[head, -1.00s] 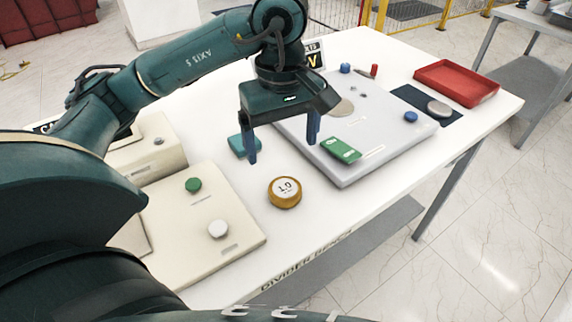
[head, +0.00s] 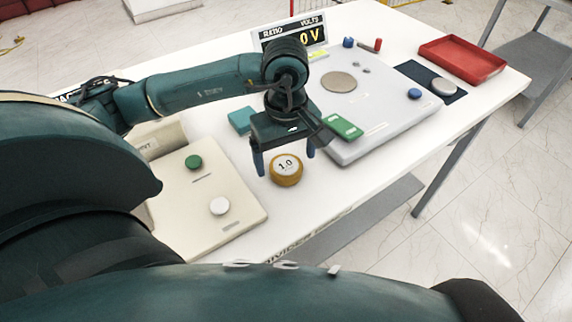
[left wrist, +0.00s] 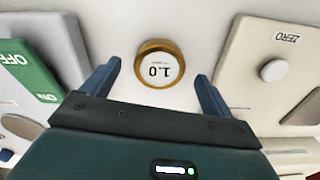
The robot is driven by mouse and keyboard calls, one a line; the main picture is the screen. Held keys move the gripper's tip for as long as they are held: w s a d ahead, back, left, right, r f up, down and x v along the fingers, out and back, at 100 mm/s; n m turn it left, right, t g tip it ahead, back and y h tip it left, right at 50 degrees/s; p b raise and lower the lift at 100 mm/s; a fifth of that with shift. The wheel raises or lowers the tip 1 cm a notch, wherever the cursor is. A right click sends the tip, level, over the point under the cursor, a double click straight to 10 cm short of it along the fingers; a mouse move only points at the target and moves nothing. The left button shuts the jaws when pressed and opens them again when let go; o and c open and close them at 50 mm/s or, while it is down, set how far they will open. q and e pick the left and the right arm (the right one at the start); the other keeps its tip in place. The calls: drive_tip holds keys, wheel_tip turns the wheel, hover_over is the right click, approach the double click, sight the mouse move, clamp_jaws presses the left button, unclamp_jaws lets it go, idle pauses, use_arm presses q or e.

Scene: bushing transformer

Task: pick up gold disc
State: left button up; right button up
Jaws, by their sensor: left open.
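The gold disc (head: 286,169) has a white face marked 1.0 and lies on the white table. In the left wrist view the gold disc (left wrist: 159,64) sits beyond the fingertips, roughly centred between them. My left gripper (head: 284,163) is open and empty, pointing down, with its blue fingers to either side of the disc in the head view. The left wrist view also shows the open gripper (left wrist: 158,80). The fingers do not visibly touch the disc. My right gripper is not in view.
A beige panel (head: 240,205) with green and white knobs lies to the left. A grey board (head: 385,125) with a green switch (head: 343,127) lies to the right. A teal block (head: 241,119) and a voltage display (head: 291,37) are behind. A red tray (head: 462,60) is at far right.

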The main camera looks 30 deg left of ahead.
use_arm(q)
wheel_tip(320, 180, down, 2)
drive_tip(key=shift+f, duration=0.1)
drive_tip(key=c, duration=1.3)
